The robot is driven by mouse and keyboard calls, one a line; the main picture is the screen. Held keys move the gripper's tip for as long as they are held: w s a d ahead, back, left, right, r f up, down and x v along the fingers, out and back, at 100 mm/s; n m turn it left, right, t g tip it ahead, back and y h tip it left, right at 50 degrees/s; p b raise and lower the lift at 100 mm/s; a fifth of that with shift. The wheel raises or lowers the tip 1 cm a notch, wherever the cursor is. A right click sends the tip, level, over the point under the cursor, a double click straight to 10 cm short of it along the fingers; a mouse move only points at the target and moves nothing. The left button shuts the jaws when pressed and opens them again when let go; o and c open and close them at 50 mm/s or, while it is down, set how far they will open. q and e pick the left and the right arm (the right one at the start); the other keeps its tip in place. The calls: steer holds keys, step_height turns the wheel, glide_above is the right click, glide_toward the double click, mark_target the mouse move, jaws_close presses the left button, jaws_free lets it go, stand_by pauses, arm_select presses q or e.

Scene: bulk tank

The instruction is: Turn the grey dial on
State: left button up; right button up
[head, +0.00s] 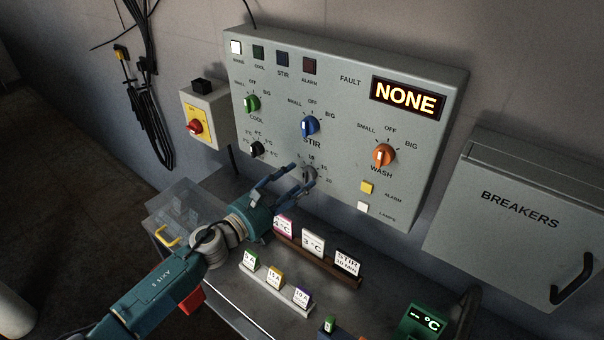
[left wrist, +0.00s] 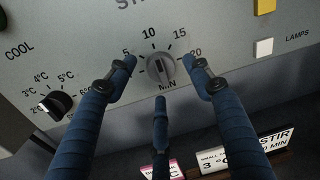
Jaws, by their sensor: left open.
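The grey dial (head: 309,174) sits low on the control panel, below the blue STIR knob (head: 310,126). In the left wrist view the grey dial (left wrist: 160,68) has a scale marked 5, 10, 15 and 20 with MIN below it. Its pointer is roughly upright, near 10. My left gripper (head: 290,182) is open in front of the grey dial. In the left wrist view its fingers (left wrist: 160,75) stand on both sides of the dial and below it, with gaps showing. Contact cannot be told. My right gripper is not in view.
The panel also carries a green COOL knob (head: 251,103), a black temperature dial (head: 257,149) and an orange WASH knob (head: 384,155). The display (head: 408,97) reads NONE. A red switch (head: 195,126) is at left. Cards stand on a wooden rack (head: 318,262) below; a breaker box (head: 520,215) is at right.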

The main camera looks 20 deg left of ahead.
mark_target(307, 175)
arm_select(q)
steer(key=shift+x, duration=1.4)
steer(key=c, duration=1.2)
steer(key=shift+o, duration=0.2)
